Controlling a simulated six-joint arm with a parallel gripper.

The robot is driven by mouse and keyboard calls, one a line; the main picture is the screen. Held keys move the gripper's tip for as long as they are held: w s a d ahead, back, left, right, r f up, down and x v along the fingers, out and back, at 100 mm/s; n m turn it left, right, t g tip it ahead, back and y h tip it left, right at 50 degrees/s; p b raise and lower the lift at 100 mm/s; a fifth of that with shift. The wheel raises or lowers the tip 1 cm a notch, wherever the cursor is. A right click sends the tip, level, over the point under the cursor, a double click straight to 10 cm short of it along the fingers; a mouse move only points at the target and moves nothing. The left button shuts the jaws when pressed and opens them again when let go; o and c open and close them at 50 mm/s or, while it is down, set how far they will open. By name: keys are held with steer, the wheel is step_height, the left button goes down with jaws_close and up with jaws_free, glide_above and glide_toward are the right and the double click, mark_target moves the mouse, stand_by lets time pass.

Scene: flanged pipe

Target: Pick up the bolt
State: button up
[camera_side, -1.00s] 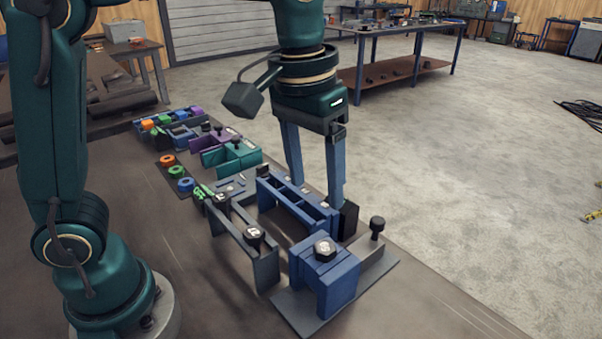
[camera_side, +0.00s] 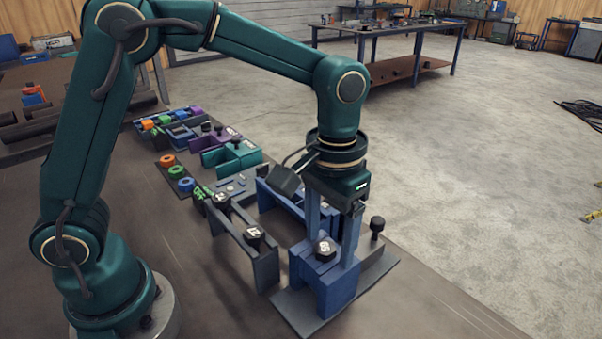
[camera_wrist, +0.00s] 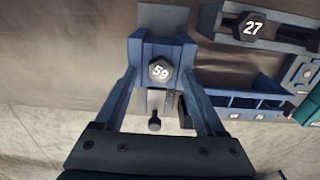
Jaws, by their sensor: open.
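A black hex-headed bolt (camera_side: 324,250) marked 59 sits upright in the top of a blue flanged block (camera_side: 337,287). In the wrist view the same bolt (camera_wrist: 160,69) is near the top centre, on the blue block (camera_wrist: 138,46). My gripper (camera_side: 332,246) is open and points down at the block. In the wrist view my gripper (camera_wrist: 160,76) has one blue finger on each side of the bolt, with nothing seen held. The blue fingers blend with the blue block, so I cannot tell whether they touch it.
A dark rail (camera_side: 254,262) with a bolt marked 27 (camera_side: 254,236) stands to the left. A blue slotted rack (camera_side: 280,207) lies behind. A black knob (camera_side: 377,224) stands to the right on the grey baseplate (camera_side: 296,315). Orange and green rings (camera_side: 167,160) lie further back.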

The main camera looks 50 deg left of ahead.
jaws_close()
steer(key=shift+r, duration=0.15)
step_height(320, 180, up, 10)
stand_by(0.8)
stand_by(0.4)
